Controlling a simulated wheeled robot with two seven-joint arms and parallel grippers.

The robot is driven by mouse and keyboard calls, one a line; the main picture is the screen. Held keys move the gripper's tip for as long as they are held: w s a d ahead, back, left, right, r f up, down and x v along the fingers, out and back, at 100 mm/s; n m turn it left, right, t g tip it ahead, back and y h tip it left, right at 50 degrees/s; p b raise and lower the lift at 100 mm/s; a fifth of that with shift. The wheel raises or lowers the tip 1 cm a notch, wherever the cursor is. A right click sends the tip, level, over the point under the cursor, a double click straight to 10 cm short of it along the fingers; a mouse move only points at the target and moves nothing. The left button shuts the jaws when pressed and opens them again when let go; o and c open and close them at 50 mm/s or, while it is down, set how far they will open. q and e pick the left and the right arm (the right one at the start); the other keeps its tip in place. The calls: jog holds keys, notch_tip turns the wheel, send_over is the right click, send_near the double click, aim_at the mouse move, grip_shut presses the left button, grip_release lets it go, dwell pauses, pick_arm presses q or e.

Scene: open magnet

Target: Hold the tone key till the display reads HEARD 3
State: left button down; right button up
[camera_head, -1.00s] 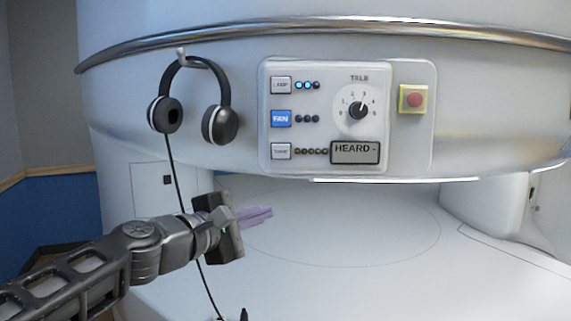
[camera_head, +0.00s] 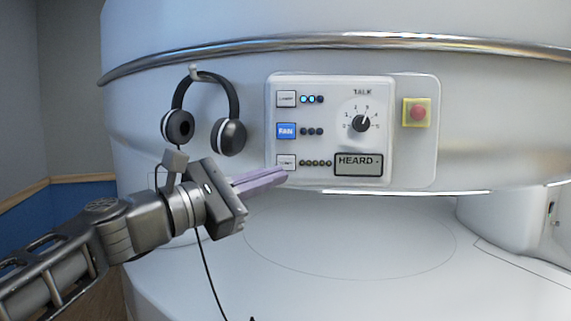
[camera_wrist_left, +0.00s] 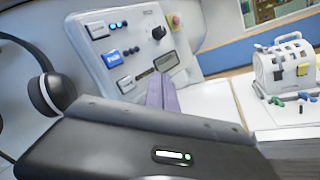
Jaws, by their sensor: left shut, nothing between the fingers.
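The control panel (camera_head: 322,95) is on the curved white housing. Its tone key (camera_head: 286,162) is the lowest of three keys at the left, beside a row of small dark lamps. The display (camera_head: 358,164) reads "HEARD -". My left gripper (camera_head: 284,176) is shut and empty, its purple fingertips just below the tone key in the head view. I cannot tell whether they touch the panel. My right gripper is not in view.
Headphones (camera_head: 229,136) hang from a hook left of the panel, their cable running down behind my left arm. The blue fan key (camera_head: 286,131), lamp key (camera_head: 286,99), talk dial (camera_head: 361,123) and red button (camera_head: 417,113) are close by. A white machine (camera_wrist_left: 285,68) stands right in the wrist view.

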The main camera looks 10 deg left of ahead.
pick_arm(q)
jog(key=p, duration=0.2)
send_near(294, 162)
jog(key=shift+s+d+x, duration=0.15)
jog(key=shift+x, duration=0.7)
jog(key=shift+s+d+x, duration=0.1)
jog(key=shift+d+x, duration=0.05)
jog(key=shift+x, duration=0.65)
jog(key=shift+s+d+x, duration=0.15)
jog(key=shift+x, duration=0.7)
jog(key=shift+w+r, duration=0.1)
jog(key=shift+w, duration=0.3)
jog(key=shift+w+a, duration=0.1)
jog(key=shift+w, duration=0.4)
dwell(2.1)
jog(key=shift+s, duration=0.1)
dwell(0.4)
jog(key=shift+s, duration=0.8)
jog(key=shift+s+d+b, duration=0.2)
jog(key=shift+s+b, duration=0.3)
jog(key=shift+s, duration=0.75)
jog(key=shift+s+d+b, duration=0.2)
jog(key=shift+s+b, duration=0.25)
jog(key=shift+s, duration=0.8)
